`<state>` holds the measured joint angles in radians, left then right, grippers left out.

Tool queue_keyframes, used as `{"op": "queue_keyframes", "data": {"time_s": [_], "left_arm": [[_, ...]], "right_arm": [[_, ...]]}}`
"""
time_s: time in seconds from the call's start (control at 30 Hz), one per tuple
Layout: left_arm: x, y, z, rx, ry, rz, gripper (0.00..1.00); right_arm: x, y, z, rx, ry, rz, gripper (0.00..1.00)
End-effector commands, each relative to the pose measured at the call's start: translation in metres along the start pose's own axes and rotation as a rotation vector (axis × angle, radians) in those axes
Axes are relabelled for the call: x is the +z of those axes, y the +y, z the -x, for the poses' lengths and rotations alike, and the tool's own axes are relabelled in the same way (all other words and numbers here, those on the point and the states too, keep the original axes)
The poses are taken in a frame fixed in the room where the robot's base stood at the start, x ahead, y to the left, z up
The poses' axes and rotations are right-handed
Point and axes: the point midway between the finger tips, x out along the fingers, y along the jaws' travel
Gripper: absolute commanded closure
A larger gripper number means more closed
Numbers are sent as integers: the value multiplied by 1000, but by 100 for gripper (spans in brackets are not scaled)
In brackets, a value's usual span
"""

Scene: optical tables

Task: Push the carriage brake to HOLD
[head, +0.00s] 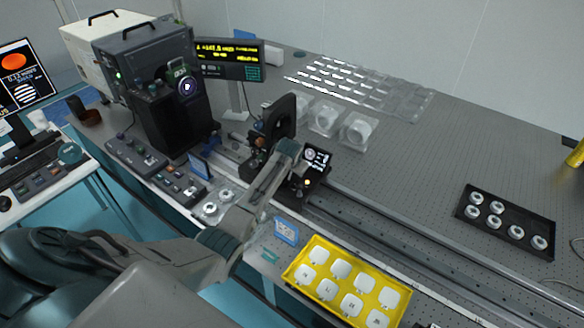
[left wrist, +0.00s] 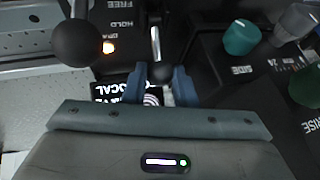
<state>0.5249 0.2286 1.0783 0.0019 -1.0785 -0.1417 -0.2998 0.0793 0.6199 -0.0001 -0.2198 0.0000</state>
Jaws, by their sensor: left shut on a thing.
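In the left wrist view, the carriage panel (left wrist: 200,50) carries two ball-ended levers. The fingers of my left gripper (left wrist: 159,82) are closed around the black ball knob (left wrist: 160,72) of the middle lever, whose bright metal stem (left wrist: 155,40) runs toward the top of the picture. A second lever with a larger-looking black ball (left wrist: 80,43) stands to the left. The words FREE (left wrist: 130,4) and HOLD (left wrist: 121,24) are printed between the two levers. In the head view, my left arm reaches to the carriage (head: 312,180), and the fingertips are hidden there.
Green knobs (left wrist: 241,37) stand close on the right. In the head view, a rail (head: 400,238) runs right from the carriage, a yellow tray (head: 290,272) of white pieces sits in front, and a black tray (head: 515,220) lies right.

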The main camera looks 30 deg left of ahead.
Motion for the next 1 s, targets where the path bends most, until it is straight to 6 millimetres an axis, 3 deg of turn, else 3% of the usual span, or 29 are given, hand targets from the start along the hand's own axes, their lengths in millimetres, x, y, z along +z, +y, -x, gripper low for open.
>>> {"op": "queue_keyframes", "data": {"time_s": [0.27, 0.3, 0.4, 0.77, 1.0], "left_arm": [[0, 0, 0, 0, 0, 0, 98], [0, 0, 0, 0, 0, 0, 69], [0, 0, 0, 0, 0, 0, 54], [2, 0, 1, -2, 23, 6, 54], [13, -2, 8, -15, 186, 49, 54]], "right_arm": [[0, 0, 0, 0, 0, 0, 50], [0, 0, 0, 0, 0, 0, 50], [0, 0, 0, 0, 0, 0, 50], [0, 0, 0, 0, 0, 0, 50], [0, 0, 0, 0, 0, 0, 50]]}}
